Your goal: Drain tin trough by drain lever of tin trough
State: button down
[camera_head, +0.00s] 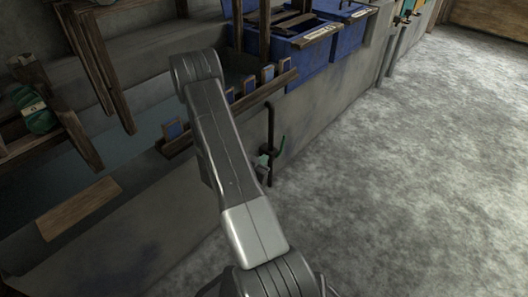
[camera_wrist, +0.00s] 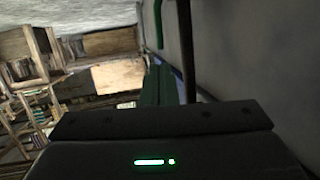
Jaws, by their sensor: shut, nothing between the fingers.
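A dark upright pipe (camera_head: 270,125) with a bent top stands against the front of the grey wall, and a small green lever (camera_head: 279,147) sticks out near its lower part. In the wrist view the dark bar (camera_wrist: 187,50) and a green rod (camera_wrist: 158,20) show ahead. My gripper (camera_wrist: 162,75) is shut and empty, its teal fingers just short of the green rod; contact cannot be told. In the head view its tip (camera_head: 264,161) shows beside the lever, mostly behind my arm. The grey-blue basin (camera_head: 135,143) at left looks like the trough, partly hidden by my arm.
Blue bins (camera_head: 310,62) stand at the back along the wall. A wooden rail (camera_head: 275,86) with small blue plates juts above the pipe. Wooden beams (camera_head: 95,65) hang over the basin. The concrete floor (camera_head: 420,180) at right is clear.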

aim_at(283, 142)
jog(key=x, duration=1.4)
jog(key=shift+f, duration=0.1)
jog(key=shift+w+d+r+g+y+p, duration=0.3)
jog(key=shift+w+d+g+p, duration=0.1)
jog(key=shift+g+p, duration=0.3)
jog(key=x, duration=0.2)
jog(key=shift+w+d+b, duration=0.2)
jog(key=shift+d+b, duration=0.15)
jog(key=shift+d, duration=0.05)
jog(key=shift+s, duration=0.1)
